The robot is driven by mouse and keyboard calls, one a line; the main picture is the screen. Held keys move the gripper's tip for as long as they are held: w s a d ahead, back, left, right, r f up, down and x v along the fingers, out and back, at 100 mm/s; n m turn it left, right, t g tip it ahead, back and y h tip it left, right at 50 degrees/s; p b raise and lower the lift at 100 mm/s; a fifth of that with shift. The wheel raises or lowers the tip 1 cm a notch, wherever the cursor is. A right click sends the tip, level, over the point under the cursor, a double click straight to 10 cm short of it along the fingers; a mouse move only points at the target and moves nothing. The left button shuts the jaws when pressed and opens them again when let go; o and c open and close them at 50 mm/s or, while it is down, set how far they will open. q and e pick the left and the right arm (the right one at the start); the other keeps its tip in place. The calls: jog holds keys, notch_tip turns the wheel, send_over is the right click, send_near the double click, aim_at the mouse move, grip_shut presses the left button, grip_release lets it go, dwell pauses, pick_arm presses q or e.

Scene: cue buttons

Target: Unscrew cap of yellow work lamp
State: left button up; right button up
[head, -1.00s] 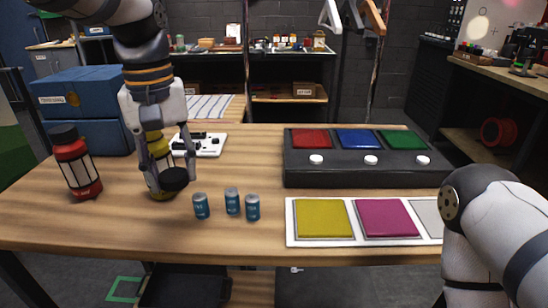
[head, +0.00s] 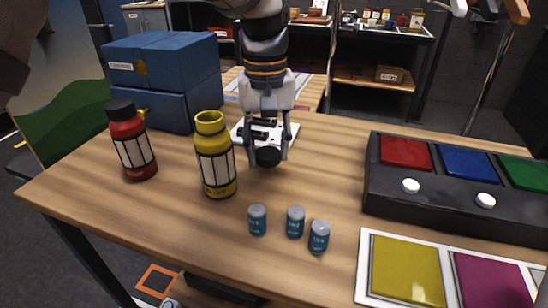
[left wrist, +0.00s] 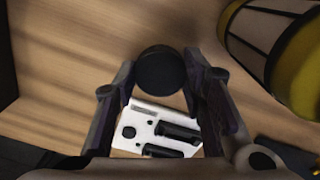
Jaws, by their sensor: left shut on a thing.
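The yellow work lamp (head: 216,165) stands upright on the table in the head view, its threaded yellow neck bare on top. My left gripper (head: 268,156) is to the right of the lamp and shut on a round black cap (head: 267,157), held apart from the lamp. In the left wrist view the cap (left wrist: 160,71) sits between the two fingers, and the yellow lamp (left wrist: 276,42) shows at the upper right. My right gripper is not in view.
A red lamp with a black cap (head: 132,145) stands left of the yellow one. A white tray with black slots (head: 241,134) lies behind my left gripper. Several small blue batteries (head: 296,222) stand in front. Blue boxes (head: 160,62) are behind; a button console (head: 385,205) is right.

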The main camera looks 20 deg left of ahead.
aim_at(268, 152)
pick_arm(q)
jog(key=shift+f, duration=1.45)
jog(key=shift+f, duration=0.15)
jog(key=o, duration=1.3)
